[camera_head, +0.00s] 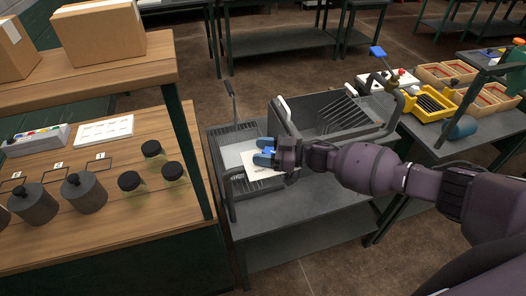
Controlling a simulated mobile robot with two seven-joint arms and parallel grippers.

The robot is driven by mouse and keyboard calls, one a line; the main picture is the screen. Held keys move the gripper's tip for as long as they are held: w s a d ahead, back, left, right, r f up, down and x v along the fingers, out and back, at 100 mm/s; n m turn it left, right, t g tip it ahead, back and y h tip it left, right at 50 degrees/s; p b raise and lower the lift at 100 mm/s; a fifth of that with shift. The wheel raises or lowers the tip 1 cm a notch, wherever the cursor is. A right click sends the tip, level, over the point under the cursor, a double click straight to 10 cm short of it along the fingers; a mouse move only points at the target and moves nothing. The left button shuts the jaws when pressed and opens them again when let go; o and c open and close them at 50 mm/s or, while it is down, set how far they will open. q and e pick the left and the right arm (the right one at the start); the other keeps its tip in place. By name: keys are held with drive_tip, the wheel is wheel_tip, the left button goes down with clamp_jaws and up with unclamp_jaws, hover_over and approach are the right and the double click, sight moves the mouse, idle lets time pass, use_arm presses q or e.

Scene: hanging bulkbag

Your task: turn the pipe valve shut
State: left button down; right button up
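The pipe valve has a blue handle (378,51) on top of a thin stem, above a metal pipe (397,102) that bends down beside the grey basin. The handle is tilted in the picture; I cannot tell the valve's inner position. My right gripper (264,151) has blue fingertips that are apart, pointing left. It is over the grey rack area in front of the basin, well left of and nearer than the valve, and not touching it. A cream card (265,172) shows just below the fingers; I see no clear grip on it. My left gripper is not in view.
The grey basin (287,118) has raised walls behind my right gripper. A wooden bench (120,226) with dark jars and boxes stands at the left. A yellow rack (432,104) and wooden trays (444,73) are on the right table. The basin table's front surface (305,222) is clear.

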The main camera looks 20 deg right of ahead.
drive_tip(key=shift+o, duration=0.5)
drive_tip(key=shift+d+f, duration=0.1)
drive_tip(key=shift+s+d, duration=0.15)
drive_tip(key=shift+d, duration=0.05)
drive_tip(key=b+v, duration=0.1)
drive_tip(key=v, duration=0.9)
drive_tip(key=shift+d, duration=0.15)
